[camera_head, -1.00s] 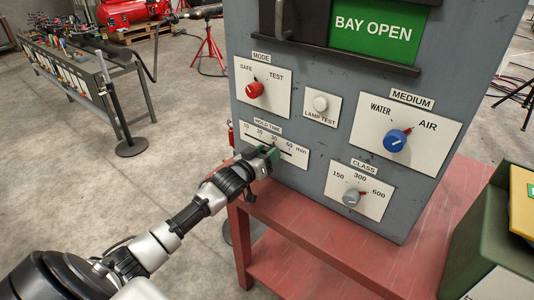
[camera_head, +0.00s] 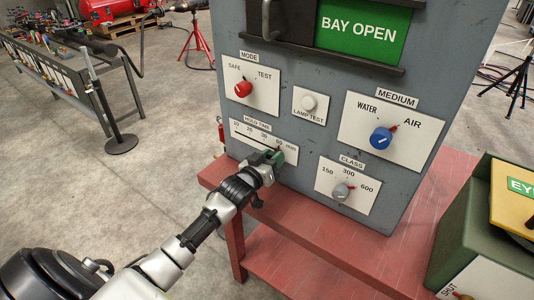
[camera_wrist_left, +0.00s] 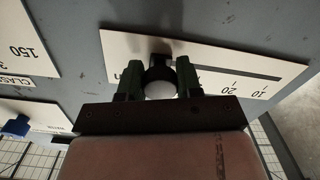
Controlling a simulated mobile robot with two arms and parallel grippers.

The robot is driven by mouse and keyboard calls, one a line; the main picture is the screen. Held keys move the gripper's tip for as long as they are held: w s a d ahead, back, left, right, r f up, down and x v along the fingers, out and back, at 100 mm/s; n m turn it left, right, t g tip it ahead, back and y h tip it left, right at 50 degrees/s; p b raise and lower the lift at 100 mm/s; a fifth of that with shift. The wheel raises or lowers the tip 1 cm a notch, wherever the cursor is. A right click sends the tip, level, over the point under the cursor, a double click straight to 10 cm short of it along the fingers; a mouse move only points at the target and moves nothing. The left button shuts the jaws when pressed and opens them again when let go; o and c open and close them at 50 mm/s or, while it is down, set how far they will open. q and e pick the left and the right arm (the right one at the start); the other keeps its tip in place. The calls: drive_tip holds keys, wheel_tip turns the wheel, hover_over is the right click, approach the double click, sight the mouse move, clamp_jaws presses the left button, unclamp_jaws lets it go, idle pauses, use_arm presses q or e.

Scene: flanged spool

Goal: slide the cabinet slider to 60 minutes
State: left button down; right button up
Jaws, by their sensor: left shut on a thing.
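The HOLD TIME slider plate (camera_head: 248,139) is a white strip on the grey cabinet's front, marked 10, 20, 30, 60 min along a dark slot. My left gripper (camera_head: 279,157), with green fingers, is at the plate's right end, by the 60 mark. In the left wrist view the left gripper (camera_wrist_left: 158,85) is shut on the slider knob (camera_wrist_left: 160,89), which has a pale round end. There the slot shows running right toward 20 and 10. The fingers hide the marks beside the knob, so its exact setting cannot be read. My right gripper is not in view.
The red MODE knob (camera_head: 243,89), LAMP TEST button (camera_head: 309,102), blue MEDIUM knob (camera_head: 381,138) and grey CLASS knob (camera_head: 341,191) are near the slider. The cabinet stands on a red table (camera_head: 330,245). A green box (camera_head: 470,225) stands at the right.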

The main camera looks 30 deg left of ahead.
use_arm(q)
drive_tip(key=shift+d+f, duration=0.1)
drive_tip(key=shift+d, duration=0.05)
drive_tip(key=c, duration=1.2)
unclamp_jaws()
drive_tip(key=o, duration=0.4)
drive_tip(key=shift+d, duration=0.2)
drive_tip(key=shift+o, duration=0.2)
drive_tip(key=shift+a, duration=0.1)
drive_tip(key=shift+s, duration=0.2)
drive_tip(key=s+b, duration=0.1)
drive_tip(key=s, duration=0.9)
drive_tip(key=shift+s+a+b, duration=0.25)
drive_tip(key=shift+a+b, duration=0.05)
drive_tip(key=shift+a, duration=0.05)
